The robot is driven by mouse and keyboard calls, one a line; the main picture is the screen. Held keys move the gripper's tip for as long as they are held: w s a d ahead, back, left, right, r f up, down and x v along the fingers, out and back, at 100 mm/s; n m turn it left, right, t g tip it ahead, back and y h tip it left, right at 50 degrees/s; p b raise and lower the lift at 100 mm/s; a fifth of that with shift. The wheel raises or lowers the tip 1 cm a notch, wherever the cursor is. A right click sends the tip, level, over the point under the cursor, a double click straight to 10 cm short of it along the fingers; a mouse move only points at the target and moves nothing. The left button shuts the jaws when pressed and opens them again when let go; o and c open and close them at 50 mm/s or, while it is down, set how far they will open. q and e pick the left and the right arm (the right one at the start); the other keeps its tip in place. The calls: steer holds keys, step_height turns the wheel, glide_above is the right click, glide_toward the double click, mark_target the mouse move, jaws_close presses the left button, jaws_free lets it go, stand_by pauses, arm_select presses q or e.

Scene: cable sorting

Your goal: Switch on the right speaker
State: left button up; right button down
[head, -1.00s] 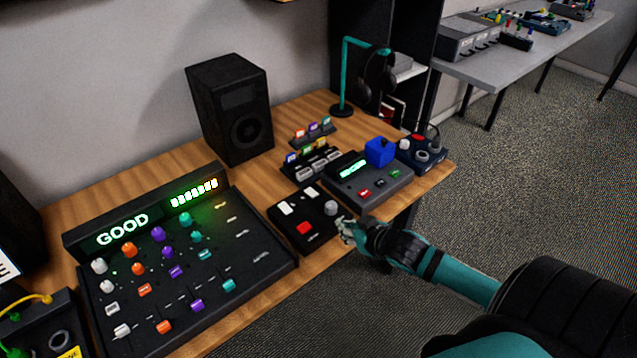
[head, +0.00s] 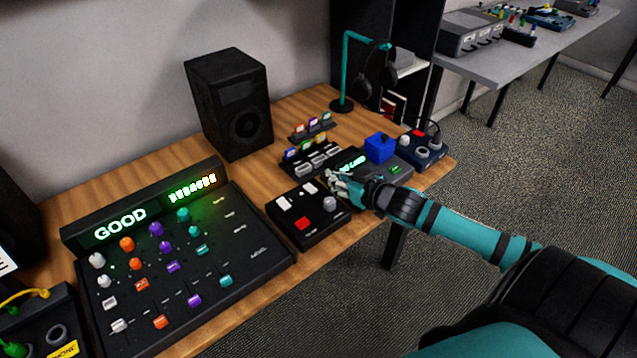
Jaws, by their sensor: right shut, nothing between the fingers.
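The right speaker, a black box (head: 229,105) with a round cone, stands upright at the back of the wooden desk; no lit lamp shows on it. A small black control box (head: 300,230) with white switches, a red button and a grey knob (head: 330,204) sits at the desk's front edge. My right gripper (head: 334,181) is shut and empty. It hovers over the far right corner of this box, in front of the grey device with the green display (head: 352,161), hiding part of that device. I cannot tell whether it touches anything. My left gripper is not in view.
A large mixer (head: 262,255) with a lit "GOOD" display fills the desk's left front. Card holders (head: 311,160), a blue block (head: 379,149), a knob box (head: 424,150) and a teal headphone stand (head: 344,75) stand to the right. Bare wood (head: 150,180) lies left of the speaker.

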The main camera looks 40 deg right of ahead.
glide_above(319, 195)
steer(key=w, duration=0.1)
step_height(319, 195, down, 3)
steer(key=shift+r, duration=0.2)
steer(key=f, duration=0.3)
steer(key=shift+s, duration=0.2)
steer(key=shift+s+f, duration=0.15)
steer(key=shift+f, duration=0.45)
steer(key=shift+s+f, duration=0.2)
steer(key=shift+f, duration=0.25)
steer(key=shift+p, duration=0.3)
steer(key=shift+r+p, duration=0.85)
steer(key=shift+p, duration=0.05)
